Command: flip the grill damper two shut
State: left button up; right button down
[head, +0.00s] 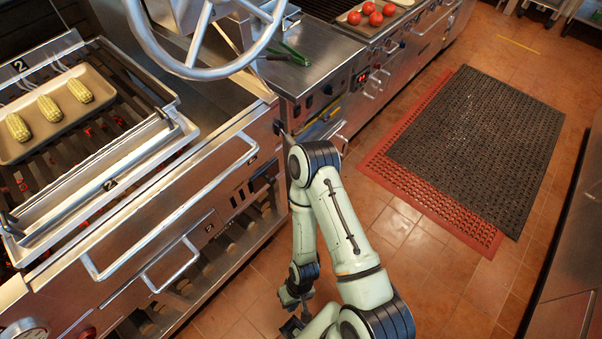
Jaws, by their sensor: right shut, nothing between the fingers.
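The grill (160,215) fills the left of the head view, with a number 2 on its front panel. A row of small dark fittings (249,188) sits on the panel near that number. I cannot tell for sure which is damper two, nor its position. My right arm rises from the bottom, bends at a high elbow, and its forearm hangs down. My right gripper (291,322) is low at the bottom edge, right of the grill front and apart from it. It looks shut and empty, partly hidden. My left gripper is out of view.
A tray with corn (62,134) rests on the grill grate, with red embers below. A large round metal wheel (190,70) hangs above. A counter (318,60) with green vegetables adjoins the grill. Dark and red mats (480,135) lie on the open tiled floor to the right.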

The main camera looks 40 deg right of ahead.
aim_at(266, 175)
jog(key=k+l+z, duration=0.1)
jog(key=z, duration=0.35)
jog(key=k+l+z, duration=0.1)
jog(key=l+z, duration=0.3)
jog(key=j, duration=0.1)
